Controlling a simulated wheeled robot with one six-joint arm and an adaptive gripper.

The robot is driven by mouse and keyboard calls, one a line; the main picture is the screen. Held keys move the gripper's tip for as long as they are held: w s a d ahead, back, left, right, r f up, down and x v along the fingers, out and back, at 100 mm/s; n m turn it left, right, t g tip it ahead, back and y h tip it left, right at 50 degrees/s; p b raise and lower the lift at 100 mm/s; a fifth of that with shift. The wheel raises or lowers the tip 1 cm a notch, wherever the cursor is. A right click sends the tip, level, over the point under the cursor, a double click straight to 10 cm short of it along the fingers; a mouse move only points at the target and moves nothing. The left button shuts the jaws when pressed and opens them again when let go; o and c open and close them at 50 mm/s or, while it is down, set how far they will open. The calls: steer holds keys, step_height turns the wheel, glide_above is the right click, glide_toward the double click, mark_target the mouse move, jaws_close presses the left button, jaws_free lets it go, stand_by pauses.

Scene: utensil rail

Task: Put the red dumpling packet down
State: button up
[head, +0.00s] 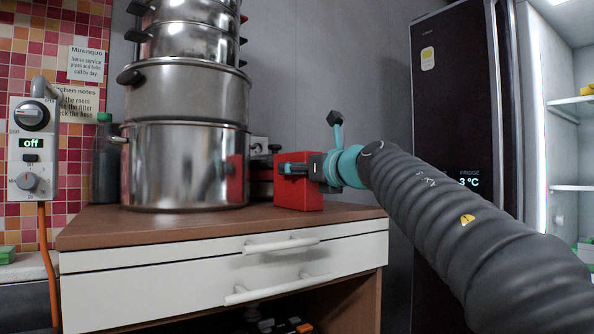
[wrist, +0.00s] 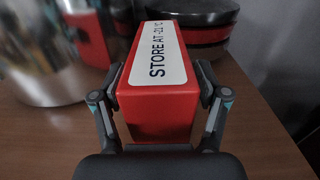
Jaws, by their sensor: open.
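The red dumpling packet (head: 299,198) stands upright on the wooden counter top, to the right of the stacked steel pots. In the wrist view the packet (wrist: 155,101) has a white label reading "STORE AT -21 °C" on its top. My gripper (head: 295,169) is at the packet in the head view. In the wrist view my gripper (wrist: 158,92) is open, with one finger on each side of the packet. The packet's lower end is partly hidden behind my gripper's body.
A tall stack of steel pots (head: 186,165) stands left of the packet. A dark lidded pot with a red band (wrist: 195,33) is behind it. The counter (head: 340,212) has a little bare room at its right end. A dark fridge (head: 455,90) stands farther right.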

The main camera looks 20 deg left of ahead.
steer(key=b+v, duration=0.2)
steer(key=v, duration=0.9)
steer(key=shift+s+d, duration=0.15)
steer(key=shift+d, duration=0.05)
